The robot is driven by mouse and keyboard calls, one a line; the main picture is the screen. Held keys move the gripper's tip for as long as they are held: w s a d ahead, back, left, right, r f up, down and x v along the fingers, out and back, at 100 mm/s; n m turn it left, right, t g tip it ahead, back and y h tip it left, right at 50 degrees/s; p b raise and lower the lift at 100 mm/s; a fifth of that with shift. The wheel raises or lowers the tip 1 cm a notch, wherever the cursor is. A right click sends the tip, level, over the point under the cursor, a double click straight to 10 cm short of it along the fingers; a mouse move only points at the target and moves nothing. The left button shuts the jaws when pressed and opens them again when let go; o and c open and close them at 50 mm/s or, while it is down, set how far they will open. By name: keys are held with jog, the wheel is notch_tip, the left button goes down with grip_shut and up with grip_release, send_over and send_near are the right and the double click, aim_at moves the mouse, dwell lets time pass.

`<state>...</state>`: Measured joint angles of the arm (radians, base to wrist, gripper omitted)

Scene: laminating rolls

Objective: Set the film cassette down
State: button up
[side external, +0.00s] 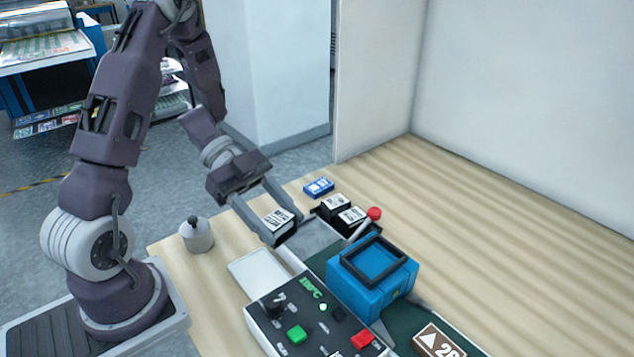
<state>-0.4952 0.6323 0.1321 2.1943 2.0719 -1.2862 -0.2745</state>
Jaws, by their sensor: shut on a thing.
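My gripper (284,229) is shut on a black film cassette (283,234) with a white printed label on top. One finger shows on each side of it. The cassette is at the far left end of the laminating machine (372,281), near a grey flat surface (313,236). I cannot tell whether its underside touches anything. Two similar black cassettes with white labels (335,203) (352,215) sit just to the right of it, close together.
A small blue box (318,187) lies behind the cassettes. A red-knobbed lever (374,214) stands beside them. A control panel (301,321) with buttons, a white tray (258,279) and a lidded pot (197,235) are nearer. The wooden table (480,220) is clear at right.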

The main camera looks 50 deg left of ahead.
jog(key=shift+s+a+f+m+g, duration=0.2)
jog(key=shift+s+f+m+g, duration=0.2)
jog(key=shift+s+f, duration=0.55)
jog(key=shift+s+a+f+m+g, duration=0.2)
jog(key=shift+s+f+m+g, duration=0.2)
jog(key=shift+f, duration=1.1)
jog(key=shift+s+a+f+m+g, duration=0.2)
jog(key=shift+s+f+m+g, duration=0.15)
jog(key=shift+s+f, duration=0.65)
jog(key=shift+w+f, duration=0.25)
jog(key=shift+f, duration=0.55)
jog(key=o, duration=1.7)
